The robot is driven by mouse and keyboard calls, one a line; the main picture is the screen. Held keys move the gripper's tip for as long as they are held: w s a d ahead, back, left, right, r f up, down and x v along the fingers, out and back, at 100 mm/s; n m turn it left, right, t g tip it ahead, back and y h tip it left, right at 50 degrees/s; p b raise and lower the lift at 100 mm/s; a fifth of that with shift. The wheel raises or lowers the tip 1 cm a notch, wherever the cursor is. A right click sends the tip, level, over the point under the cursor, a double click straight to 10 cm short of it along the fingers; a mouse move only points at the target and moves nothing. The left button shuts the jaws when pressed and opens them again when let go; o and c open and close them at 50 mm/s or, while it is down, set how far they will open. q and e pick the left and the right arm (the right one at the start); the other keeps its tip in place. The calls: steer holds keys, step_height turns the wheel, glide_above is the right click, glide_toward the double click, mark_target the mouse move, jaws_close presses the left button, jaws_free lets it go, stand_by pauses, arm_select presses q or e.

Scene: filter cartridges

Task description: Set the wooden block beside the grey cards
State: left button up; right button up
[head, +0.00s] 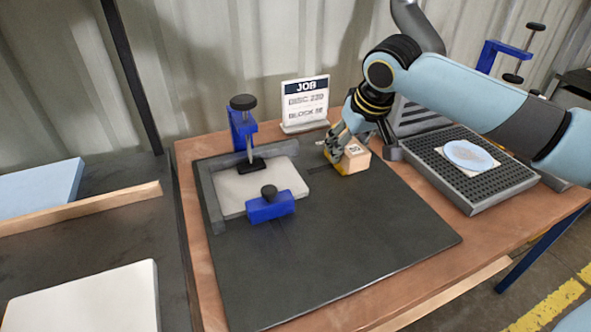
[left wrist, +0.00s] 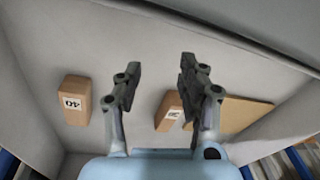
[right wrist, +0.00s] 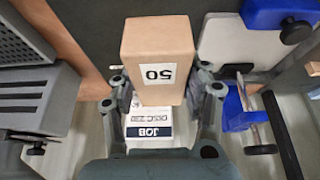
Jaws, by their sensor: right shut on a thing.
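A wooden block (head: 356,160) marked 50 is at the back of the dark mat (head: 330,255). My right gripper (head: 340,148) is shut on it; in the right wrist view the block (right wrist: 157,50) sits between the fingers (right wrist: 167,88). I cannot tell whether its underside touches the mat. No grey cards can be made out for certain; a pale grey plate (head: 232,190) lies in the corner frame at the mat's left, apart from the block. My left gripper (left wrist: 160,68) shows only in the left wrist view, open and empty above a pale bin.
A blue clamp (head: 243,130) and a blue block with a knob (head: 270,207) stand at the plate. A job sign (head: 305,103) stands behind. A perforated tray (head: 470,195) bears a round disc (head: 468,154). The mat's front is clear. The bin holds brown blocks (left wrist: 76,98).

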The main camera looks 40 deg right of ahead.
arm_select(q)
steer(key=shift+s+d+f, duration=0.2)
steer(key=shift+s+d, duration=0.05)
steer(key=shift+d, duration=0.2)
steer(key=shift+s+d+f, duration=0.15)
steer(key=shift+s+d, duration=0.1)
steer(key=shift+d, duration=0.2)
arm_select(e)
glide_above(311, 168)
steer(key=s, duration=0.2)
steer(key=f, duration=0.5)
steer(key=shift+w+a+f, duration=0.15)
steer(key=shift+a+f, duration=0.15)
steer(key=shift+a, duration=0.05)
arm_select(q)
steer(key=shift+w+a, duration=0.1)
arm_select(e)
steer(key=shift+w+f, duration=0.2)
steer(key=shift+d+f, duration=0.1)
steer(key=shift+f, duration=0.2)
arm_select(q)
steer(key=shift+a+r, duration=0.1)
steer(key=shift+a, duration=0.1)
arm_select(e)
steer(key=shift+f, duration=1.75)
steer(key=o, duration=0.9)
steer(key=shift+o, duration=0.2)
